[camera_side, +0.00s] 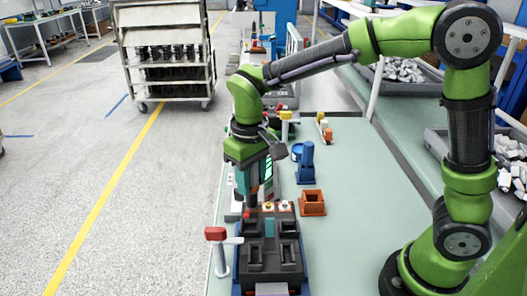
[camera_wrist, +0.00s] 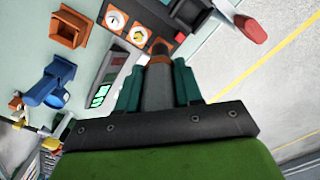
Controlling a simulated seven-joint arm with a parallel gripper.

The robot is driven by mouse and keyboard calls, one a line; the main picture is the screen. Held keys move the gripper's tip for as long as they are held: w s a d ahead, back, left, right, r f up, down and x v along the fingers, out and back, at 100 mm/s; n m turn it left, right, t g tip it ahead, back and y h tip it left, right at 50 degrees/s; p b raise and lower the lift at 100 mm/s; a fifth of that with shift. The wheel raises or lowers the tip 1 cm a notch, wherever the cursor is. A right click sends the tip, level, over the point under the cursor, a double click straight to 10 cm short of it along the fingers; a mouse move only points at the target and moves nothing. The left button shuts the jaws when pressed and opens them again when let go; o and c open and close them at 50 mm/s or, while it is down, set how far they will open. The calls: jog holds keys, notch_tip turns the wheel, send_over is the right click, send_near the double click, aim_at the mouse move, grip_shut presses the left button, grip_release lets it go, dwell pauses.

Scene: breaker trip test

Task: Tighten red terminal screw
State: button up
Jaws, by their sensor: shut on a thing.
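My gripper (camera_wrist: 158,85) is shut on a grey cylindrical driver (camera_wrist: 158,92) with an orange band, held between its teal fingers. In the side view my gripper (camera_side: 253,186) points down over the rear left of the dark breaker fixture (camera_side: 270,248). The driver's lower end is at or just above the fixture's left-hand terminal. A small red spot (camera_side: 247,214) shows there; it may be the red terminal screw. In the wrist view a small red part (camera_wrist: 180,38) shows just right of the driver's end. Whether the tip touches the screw cannot be told.
A red-handled lever (camera_side: 216,234) stands at the fixture's left. An orange square holder (camera_side: 312,203) and a blue stand (camera_side: 305,163) are to the right. A panel with a green display (camera_wrist: 100,95) is close beside the driver. The bench's right front is clear.

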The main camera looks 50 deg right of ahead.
jog(key=shift+r, duration=0.1)
jog(key=shift+r, duration=2.95)
jog(key=shift+d, duration=0.1)
